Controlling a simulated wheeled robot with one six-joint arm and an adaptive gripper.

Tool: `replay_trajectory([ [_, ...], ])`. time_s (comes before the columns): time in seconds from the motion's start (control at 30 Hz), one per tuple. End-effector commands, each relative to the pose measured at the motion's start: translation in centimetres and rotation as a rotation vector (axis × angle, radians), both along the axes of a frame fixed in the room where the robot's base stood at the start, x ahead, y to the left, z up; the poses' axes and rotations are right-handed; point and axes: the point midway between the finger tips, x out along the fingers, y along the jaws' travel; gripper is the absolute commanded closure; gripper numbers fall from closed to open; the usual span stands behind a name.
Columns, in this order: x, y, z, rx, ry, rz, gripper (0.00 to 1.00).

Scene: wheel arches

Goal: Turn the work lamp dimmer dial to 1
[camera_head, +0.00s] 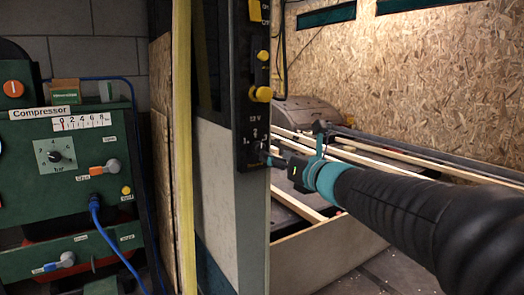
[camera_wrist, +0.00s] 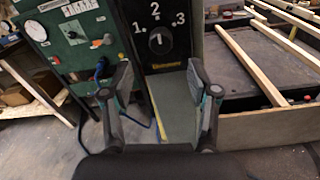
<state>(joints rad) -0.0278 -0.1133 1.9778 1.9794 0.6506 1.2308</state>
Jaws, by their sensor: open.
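The dimmer dial (camera_wrist: 158,40) is a round black knob on a black panel, with white marks 1, 2 and 3 around its upper side. A small light mark shows on the knob, but I cannot tell surely which number it points to. A yellow label sits below it. My gripper (camera_wrist: 158,82) is open and empty, its two fingers apart with the dial beyond and between them in the wrist view. In the head view my gripper (camera_head: 272,155) is close to the lower end of the black panel (camera_head: 245,75); the dial is small and partly hidden there.
Yellow knobs (camera_head: 261,94) stick out higher on the panel. A green compressor cabinet (camera_head: 62,155) with its own dial, taps and blue hose stands at the left. Wooden slats (camera_head: 375,160) lie in the van bed at the right.

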Motion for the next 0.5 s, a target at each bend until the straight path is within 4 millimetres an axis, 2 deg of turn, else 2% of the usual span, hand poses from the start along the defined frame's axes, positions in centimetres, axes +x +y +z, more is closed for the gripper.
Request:
replay_trajectory([
  [0.2, 3.3, 2.3, 0.0, 0.0, 0.001, 0.002, 0.4],
  [0.5, 5.7, 3.9, 0.0, -0.001, 0.0, -0.001, 0.4],
])
